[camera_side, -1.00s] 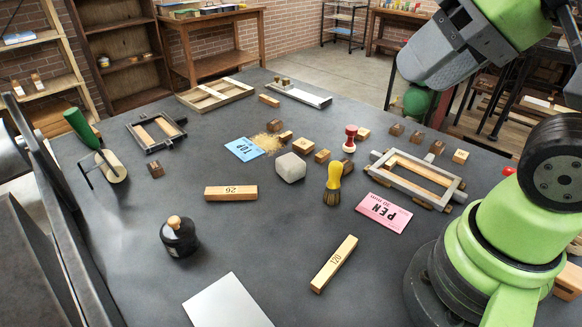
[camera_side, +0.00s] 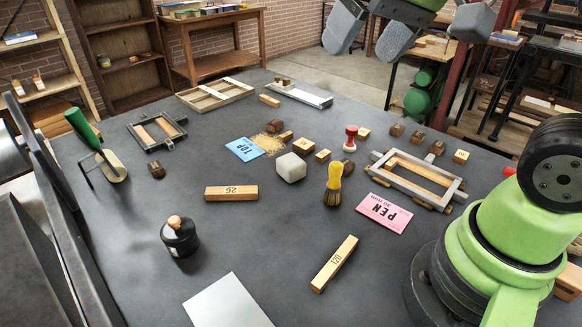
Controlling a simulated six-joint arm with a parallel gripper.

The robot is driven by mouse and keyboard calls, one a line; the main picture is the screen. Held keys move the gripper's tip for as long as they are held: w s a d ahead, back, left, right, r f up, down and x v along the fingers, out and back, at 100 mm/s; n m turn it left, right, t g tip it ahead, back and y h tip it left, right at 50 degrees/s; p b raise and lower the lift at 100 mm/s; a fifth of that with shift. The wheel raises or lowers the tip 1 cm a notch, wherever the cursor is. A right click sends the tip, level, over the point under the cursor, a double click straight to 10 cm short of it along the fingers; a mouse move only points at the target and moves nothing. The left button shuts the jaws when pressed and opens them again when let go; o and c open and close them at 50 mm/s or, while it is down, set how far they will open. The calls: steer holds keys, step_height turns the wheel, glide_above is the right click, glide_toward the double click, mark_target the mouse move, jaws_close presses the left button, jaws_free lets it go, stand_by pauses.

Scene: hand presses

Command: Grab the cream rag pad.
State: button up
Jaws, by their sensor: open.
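The cream rag pad (camera_side: 291,167) is a pale, rounded block lying on the dark table near its middle, in full view. My gripper (camera_side: 402,32) is at the top of the picture, high above the table and to the upper right of the pad. Its grey fingers are spread apart, with nothing seen between them. It is well clear of the pad and partly cut off by the top edge.
A yellow-handled brush (camera_side: 334,184) stands just right of the pad. Small wooden blocks (camera_side: 304,146) and a blue card (camera_side: 245,149) lie close behind it. A block marked 26 (camera_side: 231,193) lies to its left front. A red-handled stamp (camera_side: 350,138) stands behind the brush.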

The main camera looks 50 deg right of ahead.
steer(key=w+d+f+g, duration=0.2)
steer(key=w+f, duration=0.3)
steer(key=w, duration=0.4)
steer(key=n+g+h, duration=0.1)
steer(key=g, duration=0.2)
glide_toward(293, 162)
steer(key=shift+n, duration=0.3)
steer(key=f, duration=0.5)
steer(key=shift+s+d, duration=0.1)
steer(key=shift+d, duration=0.15)
steer(key=shift+a+f, duration=0.2)
steer(key=shift+f, duration=1.25)
steer(key=shift+a+f, duration=0.2)
steer(key=shift+f, duration=1.3)
steer(key=c, duration=1)
